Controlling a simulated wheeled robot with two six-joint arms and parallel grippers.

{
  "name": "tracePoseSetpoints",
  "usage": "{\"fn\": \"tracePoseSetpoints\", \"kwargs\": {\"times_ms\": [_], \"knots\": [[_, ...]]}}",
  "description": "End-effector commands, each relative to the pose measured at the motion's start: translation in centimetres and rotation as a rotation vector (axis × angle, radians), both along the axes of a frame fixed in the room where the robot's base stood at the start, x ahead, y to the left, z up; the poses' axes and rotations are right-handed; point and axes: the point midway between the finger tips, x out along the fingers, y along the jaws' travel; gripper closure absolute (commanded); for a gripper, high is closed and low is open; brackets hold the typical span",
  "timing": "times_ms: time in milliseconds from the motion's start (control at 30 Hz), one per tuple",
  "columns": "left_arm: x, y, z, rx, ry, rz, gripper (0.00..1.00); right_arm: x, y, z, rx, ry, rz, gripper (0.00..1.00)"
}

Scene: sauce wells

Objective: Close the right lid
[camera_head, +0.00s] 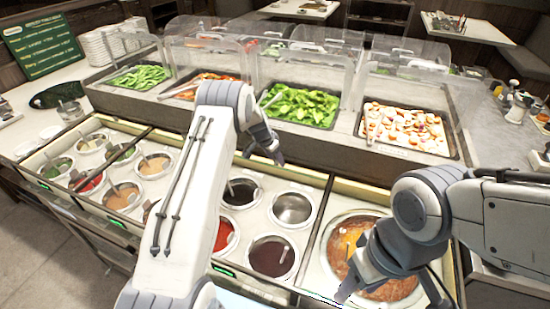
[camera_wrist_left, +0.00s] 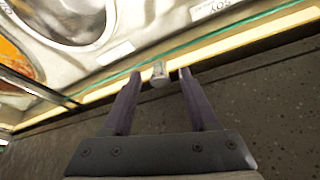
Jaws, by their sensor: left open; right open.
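The clear lid shows in the left wrist view as a pane with a greenish edge (camera_wrist_left: 225,36), next to a pale strip. A small grey knob (camera_wrist_left: 159,76) sits at that edge. My left gripper (camera_wrist_left: 157,74) is open, with one finger on each side of the knob; I cannot tell whether they touch it. In the head view, my left gripper (camera_head: 276,155) is at the back edge of the sauce wells, and the lid itself is hard to make out. My right gripper (camera_head: 392,294) is open over the large round well of orange-brown food (camera_head: 345,240) at the right.
Sauce wells, one with dark sauce (camera_head: 272,257) and one empty-looking metal well (camera_head: 292,208), sit around my left arm. Behind them are trays of greens (camera_head: 300,105) and pale pieces (camera_head: 405,128) under clear guards (camera_head: 410,85). A grey ledge separates the two rows.

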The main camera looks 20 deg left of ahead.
Motion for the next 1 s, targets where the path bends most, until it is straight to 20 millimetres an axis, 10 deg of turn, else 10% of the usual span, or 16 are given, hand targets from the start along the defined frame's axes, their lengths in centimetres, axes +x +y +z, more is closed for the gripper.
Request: {"fn": "tracePoseSetpoints", "kwargs": {"times_ms": [67,233,1000], "knots": [[0.0,0.01,0.02,0.0,0.0,0.0,0.4,0.0,0.0,-0.01,0.0,0.0,0.0,0.42],[-0.01,0.03,0.03,0.0,0.0,0.001,1.0,0.0,0.0,-0.01,0.0,0.0,0.0,0.42],[-0.03,0.06,0.09,0.0,0.0,0.001,1.0,0.0,0.0,0.0,0.0,0.0,0.0,0.42]]}}
